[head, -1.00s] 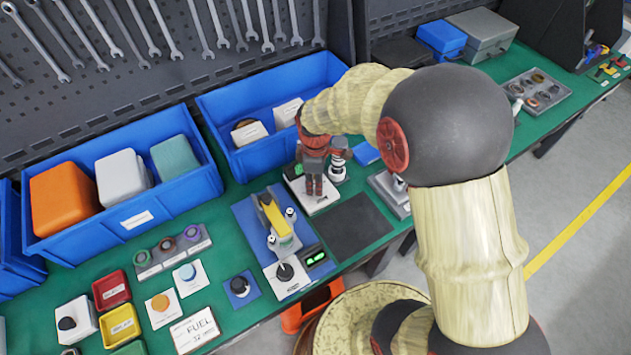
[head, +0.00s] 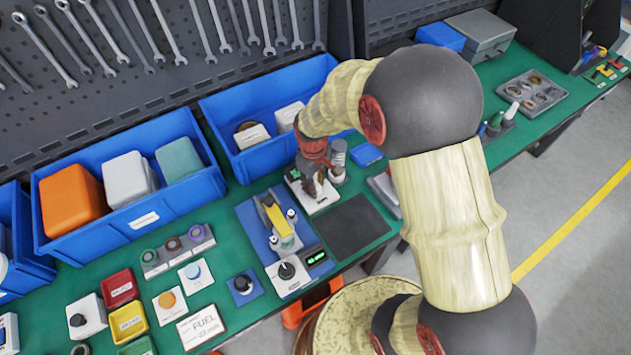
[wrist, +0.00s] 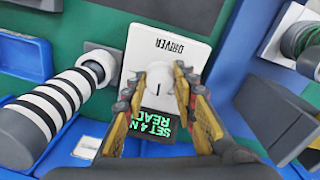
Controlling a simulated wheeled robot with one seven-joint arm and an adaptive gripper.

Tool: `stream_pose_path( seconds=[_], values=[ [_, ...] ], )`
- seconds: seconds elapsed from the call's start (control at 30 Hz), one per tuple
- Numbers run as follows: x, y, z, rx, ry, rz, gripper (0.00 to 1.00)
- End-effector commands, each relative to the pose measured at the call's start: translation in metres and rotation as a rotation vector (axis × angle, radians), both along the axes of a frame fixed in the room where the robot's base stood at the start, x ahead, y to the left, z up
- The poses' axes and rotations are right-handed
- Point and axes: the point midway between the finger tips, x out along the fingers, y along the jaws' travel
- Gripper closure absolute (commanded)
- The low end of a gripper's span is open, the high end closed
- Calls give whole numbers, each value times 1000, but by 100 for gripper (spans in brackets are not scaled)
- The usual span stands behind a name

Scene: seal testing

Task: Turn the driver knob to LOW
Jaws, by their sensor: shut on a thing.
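The driver unit (wrist: 168,45) is a white plate with "DRIVER" printed on it, upside down in the wrist view. Its white knob (wrist: 160,78) carries a short dark mark. My gripper (wrist: 160,84) is shut on the knob, with one yellow-and-dark finger on each side. A small display (wrist: 155,122) with green text, partly reading "SET 4 N", lies between the fingers. In the head view my gripper (head: 315,186) covers the knob on the white driver plate (head: 325,204). I cannot read any LOW mark or the knob's setting.
A striped cylinder (wrist: 55,105) stands close beside the driver unit. A blue fixture with a yellow clamp (head: 272,212) and another black knob (head: 287,270) are to its left. A blue bin (head: 245,160) stands behind. A dark mat (head: 352,228) lies clear to the right.

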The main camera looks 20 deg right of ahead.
Motion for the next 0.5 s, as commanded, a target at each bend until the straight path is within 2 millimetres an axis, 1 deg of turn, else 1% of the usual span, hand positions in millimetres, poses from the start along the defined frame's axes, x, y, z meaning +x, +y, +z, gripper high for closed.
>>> stream_pose_path(
  seconds=[0.2, 0.5],
  values=[
    [0, 0, 1, 0, -1, -86, 98],
    [1, 1, 0, 0, -2, -125, 98]
  ],
)
